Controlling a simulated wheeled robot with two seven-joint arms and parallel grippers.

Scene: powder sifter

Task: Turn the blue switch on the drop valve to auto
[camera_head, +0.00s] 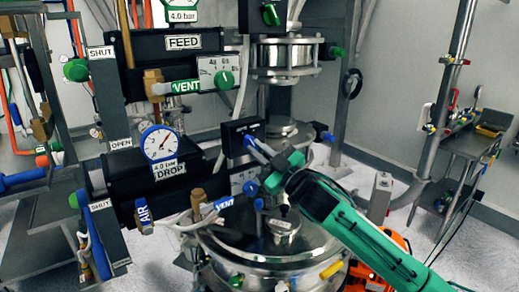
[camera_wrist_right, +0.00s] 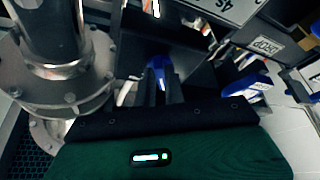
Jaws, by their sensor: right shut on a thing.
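The drop valve, labelled DROP (camera_head: 170,168), has a round white gauge (camera_head: 160,143) and stands left of centre in the head view. A black switch box (camera_head: 238,129) sits to its right. The blue switch (camera_wrist_right: 158,72) shows between my right fingers in the wrist view. My right gripper (camera_head: 257,148) reaches in from the lower right to the front of this box and is shut on the blue switch. The fingers hide most of the switch, so I cannot read its setting. My left gripper is not in view.
Above is the FEED valve (camera_head: 184,42) with a green VENT knob (camera_head: 224,80). A blue VENT knob (camera_head: 250,187) is just below my right gripper. A steel vessel lid (camera_head: 235,250) lies beneath my right arm. A side table (camera_head: 470,145) stands at the right.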

